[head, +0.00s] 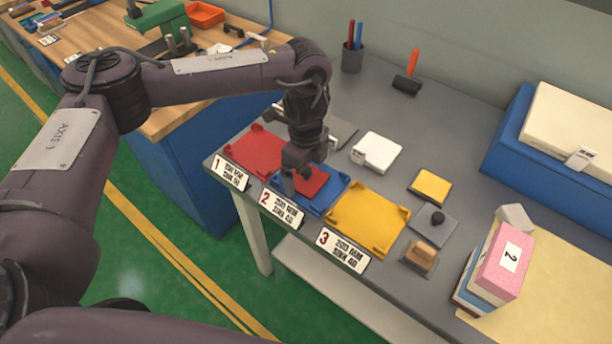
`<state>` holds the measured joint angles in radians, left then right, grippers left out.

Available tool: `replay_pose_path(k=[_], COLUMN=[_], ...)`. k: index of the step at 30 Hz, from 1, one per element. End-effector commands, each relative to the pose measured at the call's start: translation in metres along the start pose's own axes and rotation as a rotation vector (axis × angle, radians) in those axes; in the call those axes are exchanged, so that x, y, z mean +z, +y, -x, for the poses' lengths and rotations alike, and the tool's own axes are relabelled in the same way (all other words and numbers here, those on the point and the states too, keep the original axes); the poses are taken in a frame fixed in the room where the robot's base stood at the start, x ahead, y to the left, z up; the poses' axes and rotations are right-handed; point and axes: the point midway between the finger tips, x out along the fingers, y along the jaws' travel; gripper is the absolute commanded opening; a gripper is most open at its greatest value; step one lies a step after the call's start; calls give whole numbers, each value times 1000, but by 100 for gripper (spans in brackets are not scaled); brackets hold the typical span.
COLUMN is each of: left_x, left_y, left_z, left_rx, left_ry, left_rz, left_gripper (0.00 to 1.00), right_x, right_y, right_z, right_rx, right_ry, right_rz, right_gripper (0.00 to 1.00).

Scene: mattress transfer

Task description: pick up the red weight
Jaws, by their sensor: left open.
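A flat red piece (314,182), which looks like the red weight, lies on the blue tray (334,196) behind sign 2. My left gripper (289,184) points down over the left part of the blue tray, at the red piece's left side. It is open, and its fingers and wrist hide part of the piece and the tray. I cannot tell whether the fingers touch the piece. My right gripper is not in view.
A red tray (250,150) is left of the blue one and a yellow tray (368,222) right of it. A white block (377,150), a yellow square (430,186) and a pink box (506,262) stand further right. A pen cup (352,58) is at the back.

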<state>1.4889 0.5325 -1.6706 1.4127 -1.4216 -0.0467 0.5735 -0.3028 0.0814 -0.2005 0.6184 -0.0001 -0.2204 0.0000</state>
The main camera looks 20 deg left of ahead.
Motion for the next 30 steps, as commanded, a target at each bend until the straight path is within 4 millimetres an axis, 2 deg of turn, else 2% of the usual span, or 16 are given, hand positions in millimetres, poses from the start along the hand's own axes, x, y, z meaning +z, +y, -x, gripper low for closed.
replay_pose_path(k=[9,23,30], left_x=[0,0,0], left_y=[0,0,-1], left_z=[-6,-5,-4], left_rx=[-1,-1,-3], left_ry=[-1,0,0], left_rz=[-2,-2,-2], left_gripper=[99,38,37], right_x=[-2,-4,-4], right_y=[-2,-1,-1], right_z=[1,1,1], right_rx=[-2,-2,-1], right_ry=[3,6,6], right_rz=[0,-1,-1], right_gripper=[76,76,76])
